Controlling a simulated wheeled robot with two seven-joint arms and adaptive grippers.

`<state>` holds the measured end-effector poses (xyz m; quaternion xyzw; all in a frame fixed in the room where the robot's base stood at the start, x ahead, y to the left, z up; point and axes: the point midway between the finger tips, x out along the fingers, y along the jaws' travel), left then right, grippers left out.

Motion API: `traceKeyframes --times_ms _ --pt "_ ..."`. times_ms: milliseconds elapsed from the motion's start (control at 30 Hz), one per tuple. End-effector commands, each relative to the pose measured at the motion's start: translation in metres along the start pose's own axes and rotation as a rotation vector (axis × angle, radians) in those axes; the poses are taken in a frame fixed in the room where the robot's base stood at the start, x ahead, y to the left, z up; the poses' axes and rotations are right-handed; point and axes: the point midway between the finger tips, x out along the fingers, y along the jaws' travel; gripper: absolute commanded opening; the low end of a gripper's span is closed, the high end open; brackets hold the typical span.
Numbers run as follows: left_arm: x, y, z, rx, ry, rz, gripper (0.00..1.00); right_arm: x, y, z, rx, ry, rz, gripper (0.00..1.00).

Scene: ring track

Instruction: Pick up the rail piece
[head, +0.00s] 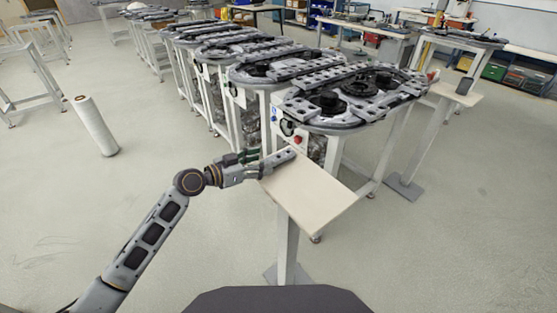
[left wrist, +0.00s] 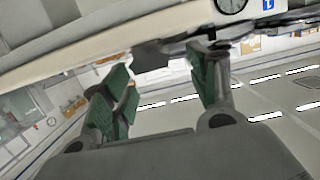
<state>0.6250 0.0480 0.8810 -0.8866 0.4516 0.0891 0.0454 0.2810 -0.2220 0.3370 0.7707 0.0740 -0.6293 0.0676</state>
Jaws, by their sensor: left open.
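The rail piece (head: 280,157) is a short grey bar with dark holes. It lies at the left corner of a small beige table (head: 318,198), with its near end towards my gripper. My left gripper (head: 257,165) is at that corner in the head view, close to the rail piece's near end. In the left wrist view the left gripper (left wrist: 160,88) has its green-padded fingers wide apart with nothing held between them. A dark grey shape, perhaps the rail piece's end, shows beyond the fingertips; I cannot tell whether they touch it. My right gripper is not in view.
A ring-track table (head: 350,95) with grey rails stands just behind the small table, and several similar ones run back to the left. Another small stand (head: 455,94) is at right.

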Motion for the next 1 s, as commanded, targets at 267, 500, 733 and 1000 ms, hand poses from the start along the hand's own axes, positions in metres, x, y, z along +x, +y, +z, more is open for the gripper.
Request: traceKeyframes --times_ms 267,500,733,1000 --pt "0.015 0.004 -0.002 -0.001 0.002 0.001 0.59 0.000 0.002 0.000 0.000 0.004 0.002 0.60" --pt "0.037 0.006 -0.001 -0.001 0.001 0.000 0.59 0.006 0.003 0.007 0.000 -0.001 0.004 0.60" --pt "0.050 0.006 -0.001 -0.001 0.001 0.000 0.59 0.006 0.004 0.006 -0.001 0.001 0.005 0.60" --pt "0.051 0.006 -0.001 0.000 0.000 0.000 0.59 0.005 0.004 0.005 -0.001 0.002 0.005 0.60"
